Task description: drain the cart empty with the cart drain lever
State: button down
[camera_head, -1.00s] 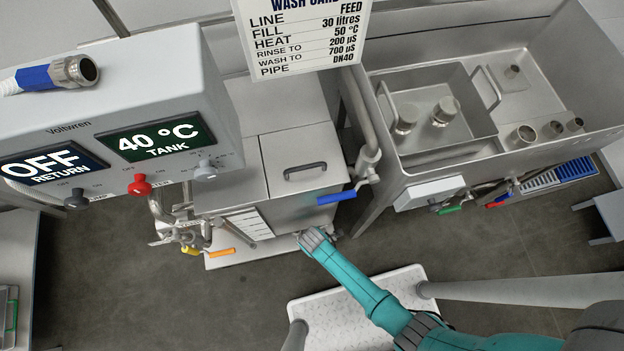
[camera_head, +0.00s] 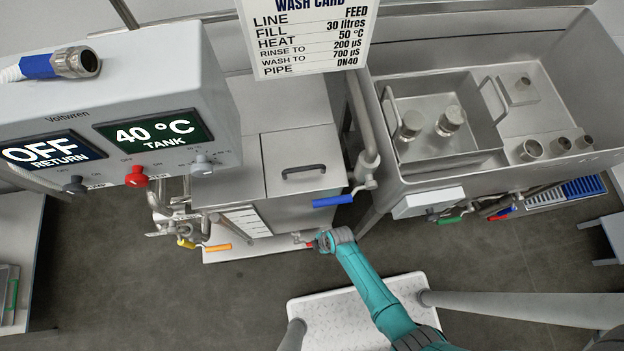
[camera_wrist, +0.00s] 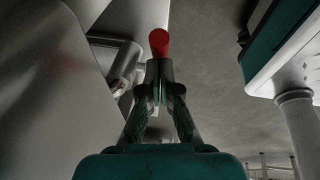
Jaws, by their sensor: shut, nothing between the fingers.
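The steel cart (camera_head: 300,212) stands on a pale base on the floor, its lid with a dark handle facing up. A small red lever (camera_head: 311,245) shows low at the cart's front right corner. In the wrist view a red lever end (camera_wrist: 159,42) sits just beyond the fingertips. My gripper (camera_head: 325,241) is just right of the red lever, low beside the cart. In the wrist view my gripper (camera_wrist: 160,74) has its fingers together, with nothing visible between them. Whether they touch the lever I cannot tell. The lever's joint is partly hidden.
An orange lever (camera_head: 217,247) and a yellow one (camera_head: 186,243) are at the cart's left. A blue lever (camera_head: 333,201) is on a pipe above my gripper. A control box (camera_head: 130,120) reads OFF and 40 °C. A steel sink (camera_head: 480,160) is right; a white step (camera_head: 330,310) is below.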

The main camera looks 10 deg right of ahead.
jog(key=shift+d+f, duration=0.75)
jog(key=shift+f, duration=0.1)
jog(key=shift+d+f, duration=0.35)
jog(key=shift+f, duration=0.4)
jog(key=shift+d+f, duration=0.35)
jog(key=shift+f, duration=0.35)
jog(key=shift+s+f, duration=0.1)
